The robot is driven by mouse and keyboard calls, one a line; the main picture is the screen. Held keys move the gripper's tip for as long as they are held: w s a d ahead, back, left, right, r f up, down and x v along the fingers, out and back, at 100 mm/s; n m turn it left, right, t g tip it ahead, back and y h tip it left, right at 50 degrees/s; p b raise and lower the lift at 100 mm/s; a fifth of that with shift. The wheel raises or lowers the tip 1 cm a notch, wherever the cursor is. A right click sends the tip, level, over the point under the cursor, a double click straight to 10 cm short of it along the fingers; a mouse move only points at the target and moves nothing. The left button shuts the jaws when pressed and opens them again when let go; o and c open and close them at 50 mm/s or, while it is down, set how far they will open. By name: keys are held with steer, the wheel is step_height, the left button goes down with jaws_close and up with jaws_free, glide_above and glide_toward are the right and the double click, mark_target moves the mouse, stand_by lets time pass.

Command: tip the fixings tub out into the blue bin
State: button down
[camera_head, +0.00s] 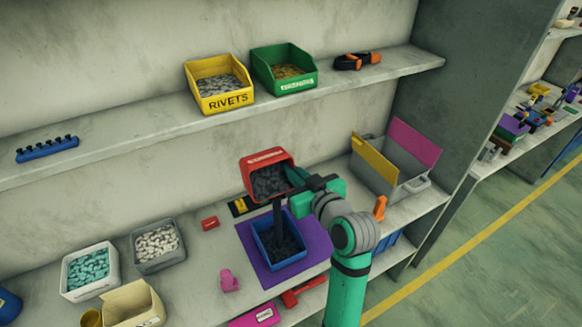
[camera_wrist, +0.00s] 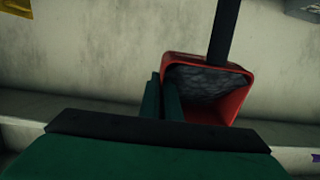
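The red tub (camera_head: 267,158) is up above the lower shelf, tilted, with dark grey pieces inside. Its lettering is too small to read. My gripper (camera_head: 303,182) is shut on the tub's side wall. In the wrist view the two fingers (camera_wrist: 163,100) are close together at the left wall of the red tub (camera_wrist: 236,105). A dark column (camera_head: 277,215) runs from the tub's lip down into the blue bin (camera_head: 290,264); it looks like falling pieces. The bin stands upright below the tub on a purple mat (camera_head: 316,236), with dark pieces inside.
A grey crate (camera_head: 408,190) with yellow and pink flaps stands right of my gripper. Grey (camera_head: 157,262) and white (camera_head: 88,289) tubs stand to the left. A yellow RIVETS bin (camera_head: 227,103) and a green bin (camera_head: 288,86) sit on the shelf above.

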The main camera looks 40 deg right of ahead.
steer(key=shift+s+a+f+t, duration=0.15)
steer(key=shift+f+t, duration=0.25)
steer(key=shift+t, duration=0.3)
steer(key=shift+s+t+h, duration=0.3)
steer(key=shift+t+h, duration=0.1)
steer(key=shift+t, duration=0.7)
steer(key=shift+s+a+r+t+h, duration=0.1)
steer(key=shift+s+t+h, duration=0.2)
steer(key=shift+t, duration=0.75)
steer(key=shift+s+a+r+t+h, duration=0.1)
steer(key=shift+s+t+h, duration=0.15)
steer(key=shift+t, duration=0.8)
steer(key=shift+s+t, duration=0.4)
steer(key=shift+t, duration=0.6)
steer(key=shift+s+t, duration=0.1)
steer(key=shift+t, duration=0.2)
steer(key=shift+h, duration=0.45)
